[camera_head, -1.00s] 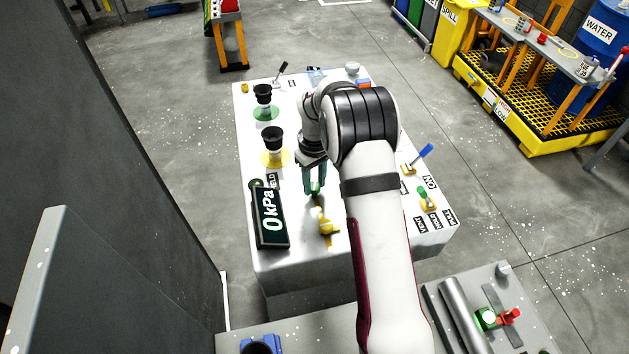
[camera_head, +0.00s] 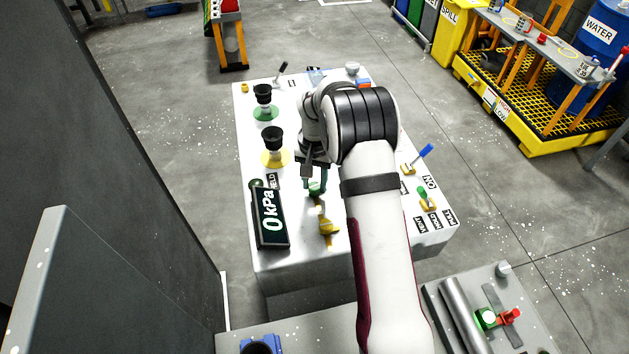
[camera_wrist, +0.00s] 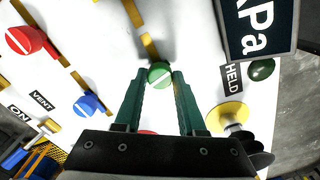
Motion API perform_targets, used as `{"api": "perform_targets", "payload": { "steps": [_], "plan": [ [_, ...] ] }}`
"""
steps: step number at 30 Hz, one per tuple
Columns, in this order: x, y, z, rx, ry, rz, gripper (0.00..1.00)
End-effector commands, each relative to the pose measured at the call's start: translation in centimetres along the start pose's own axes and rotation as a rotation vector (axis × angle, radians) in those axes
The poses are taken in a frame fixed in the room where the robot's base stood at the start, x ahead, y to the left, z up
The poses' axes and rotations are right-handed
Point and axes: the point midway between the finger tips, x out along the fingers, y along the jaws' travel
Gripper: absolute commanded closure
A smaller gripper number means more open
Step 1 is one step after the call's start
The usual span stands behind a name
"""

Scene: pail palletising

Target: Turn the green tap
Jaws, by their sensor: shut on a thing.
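The green tap (camera_wrist: 160,75) is a round green knob with a pale line across its face, on a yellow-brown pipe. In the wrist view it sits between the tips of my gripper's two green fingers (camera_wrist: 160,80), which are shut on its sides. In the head view the tap (camera_head: 316,187) shows small and partly hidden below my gripper (camera_head: 315,186). The pale line is tilted in the wrist view.
A dark display reading 0 kPa (camera_head: 270,218) and a yellow fitting (camera_head: 328,227) are close by on the white bench (camera_head: 300,262). Black knobs on yellow (camera_head: 275,142) and green (camera_head: 264,97) bases stand behind. The wrist view shows red (camera_wrist: 25,40) and blue (camera_wrist: 88,105) taps.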

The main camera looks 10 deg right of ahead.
Motion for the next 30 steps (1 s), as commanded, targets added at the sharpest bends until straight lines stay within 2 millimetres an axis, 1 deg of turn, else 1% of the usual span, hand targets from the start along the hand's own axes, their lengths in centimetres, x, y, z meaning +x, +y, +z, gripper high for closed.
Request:
{"api": "perform_targets", "payload": {
  "steps": [6,12,18,30],
  "plan": [
    [-0.03,0.01,0.06,0.141,-0.002,0.0,1.0],
    [-0.03,0.0,0.06,0.227,-0.002,0.0,1.0],
    [-0.02,0.0,0.07,0.27,-0.002,0.0,1.0],
    [-0.03,0.0,0.06,0.282,-0.002,0.0,1.0]
  ]
}}
